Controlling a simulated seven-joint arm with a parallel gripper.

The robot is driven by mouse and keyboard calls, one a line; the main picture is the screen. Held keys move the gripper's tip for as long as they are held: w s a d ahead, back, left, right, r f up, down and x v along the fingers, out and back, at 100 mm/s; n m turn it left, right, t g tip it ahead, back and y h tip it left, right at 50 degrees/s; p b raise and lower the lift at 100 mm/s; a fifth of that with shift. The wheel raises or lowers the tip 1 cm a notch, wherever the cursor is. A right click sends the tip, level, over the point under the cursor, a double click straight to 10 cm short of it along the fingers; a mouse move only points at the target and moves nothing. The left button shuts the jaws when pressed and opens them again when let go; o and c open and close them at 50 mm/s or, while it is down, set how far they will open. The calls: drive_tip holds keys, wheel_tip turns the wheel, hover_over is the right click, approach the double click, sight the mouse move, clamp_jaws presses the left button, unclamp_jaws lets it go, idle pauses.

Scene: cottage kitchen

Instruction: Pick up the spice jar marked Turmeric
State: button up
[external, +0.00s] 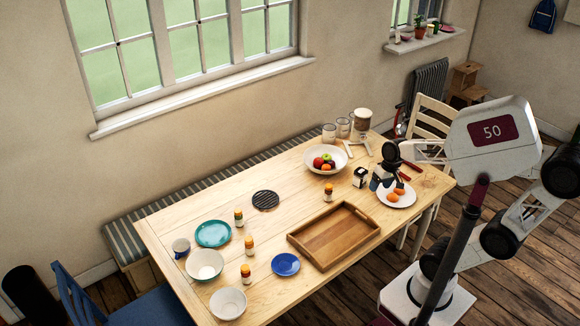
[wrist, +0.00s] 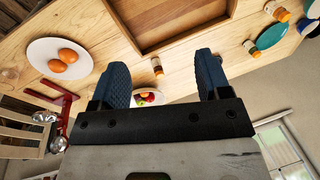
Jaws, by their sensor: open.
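Several small spice jars with orange lids and white labels stand on the table. One jar (external: 328,192) stands between the fruit bowl and the wooden tray. The others (external: 238,217) (external: 249,245) (external: 246,274) stand toward the left end, near the dishes. The label writing is too small to read, so I cannot tell which is Turmeric. My gripper (external: 381,183) is open and empty above the table by the white plate. In the wrist view, one jar (wrist: 157,67) appears between the blue fingers (wrist: 163,78), farther off on the table; two more (wrist: 250,47) (wrist: 282,15) show right.
A wooden tray (external: 294,238) lies near the front edge. A white plate (external: 408,201) with orange-brown round items is close to my gripper. A dark trivet (external: 265,200) lies mid-table.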

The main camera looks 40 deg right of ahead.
sight(251, 237)
drive_tip(key=w+a+f+m+g+y, duration=0.1)
drive_tip(key=w+a+f+m+y, duration=0.3)
drive_tip(key=w+a, duration=0.6)
drive_tip(key=w+a+f+m+g+y, duration=0.1)
drive_tip(key=w+a+f+m+y, duration=0.35)
drive_tip(key=w+a, duration=0.65)
drive_tip(key=w+a+f+m+y, duration=0.1)
drive_tip(key=w+a+f+m, duration=0.1)
drive_tip(key=a+f, duration=0.3)
drive_tip(key=w+a+f+m+t+y, duration=0.1)
drive_tip(key=w+a+f+m, duration=0.2)
drive_tip(key=a+f, duration=0.2)
drive_tip(key=w+a+f+m+y, duration=0.1)
drive_tip(key=w+a+f+m, duration=0.2)
drive_tip(key=a, duration=0.6)
wheel_tip(251, 237, down, 2)
drive_tip(key=shift+w+f, duration=0.2)
drive_tip(key=shift+w, duration=0.15)
drive_tip(key=shift+m, duration=0.25)
drive_tip(key=shift+x, duration=1.25)
drive_tip(key=shift+f, duration=0.1)
drive_tip(key=shift+x, duration=2.6)
drive_tip(key=shift+d+f, duration=0.1)
drive_tip(key=shift+f, duration=0.05)
